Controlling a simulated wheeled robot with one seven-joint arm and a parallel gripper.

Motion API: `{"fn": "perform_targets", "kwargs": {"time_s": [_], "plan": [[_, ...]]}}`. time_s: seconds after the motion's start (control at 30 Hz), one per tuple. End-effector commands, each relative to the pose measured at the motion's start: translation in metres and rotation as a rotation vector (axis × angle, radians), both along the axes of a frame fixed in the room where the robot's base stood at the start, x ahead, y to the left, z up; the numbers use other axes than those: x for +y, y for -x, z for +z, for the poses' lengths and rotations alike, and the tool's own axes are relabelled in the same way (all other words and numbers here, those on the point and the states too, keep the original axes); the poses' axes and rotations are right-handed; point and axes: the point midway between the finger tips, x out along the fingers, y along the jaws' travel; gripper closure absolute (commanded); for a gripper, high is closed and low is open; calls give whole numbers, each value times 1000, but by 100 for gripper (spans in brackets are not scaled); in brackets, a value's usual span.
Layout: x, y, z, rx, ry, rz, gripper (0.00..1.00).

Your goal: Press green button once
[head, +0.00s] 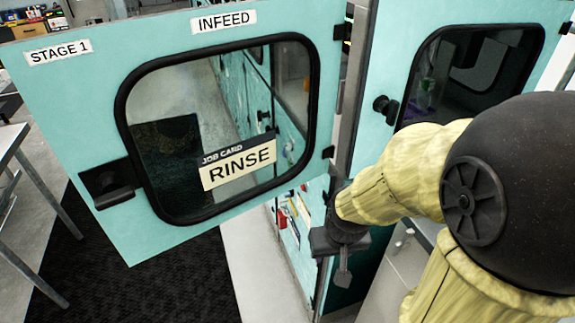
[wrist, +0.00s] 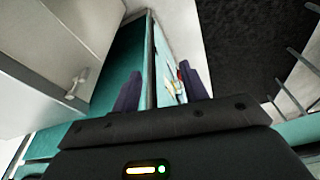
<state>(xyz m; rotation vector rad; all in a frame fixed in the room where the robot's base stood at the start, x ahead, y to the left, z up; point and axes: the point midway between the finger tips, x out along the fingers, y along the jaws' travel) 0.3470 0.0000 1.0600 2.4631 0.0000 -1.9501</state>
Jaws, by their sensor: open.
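I cannot make out a green button in either view. My gripper (head: 341,270) hangs at the end of my arm, below the hinge side of the open teal door (head: 80,110). In the wrist view my gripper (wrist: 161,85) has its two dark fingers apart, with nothing held between them. A teal panel edge lies beyond the fingers, with a panel bearing small red and yellow items (wrist: 178,82) near the right finger. These red and pale items (head: 290,215) also show in the head view, left of my gripper, too small to identify.
A second teal door (head: 385,60) with a black knob (head: 386,106) stands right. A metal-legged table (head: 12,145) is at far left. A dark mat (head: 170,285) lies below.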

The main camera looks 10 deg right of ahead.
Motion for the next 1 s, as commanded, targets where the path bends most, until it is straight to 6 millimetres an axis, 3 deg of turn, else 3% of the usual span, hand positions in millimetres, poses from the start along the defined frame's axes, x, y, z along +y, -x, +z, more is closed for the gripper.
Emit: {"fn": "perform_targets", "kwargs": {"time_s": [0.03, 0.2, 1.0], "plan": [[0, 0, 0, 0, 0, 0, 66], [0, 0, 0, 0, 0, 0, 100], [0, 0, 0, 0, 0, 0, 100]]}}
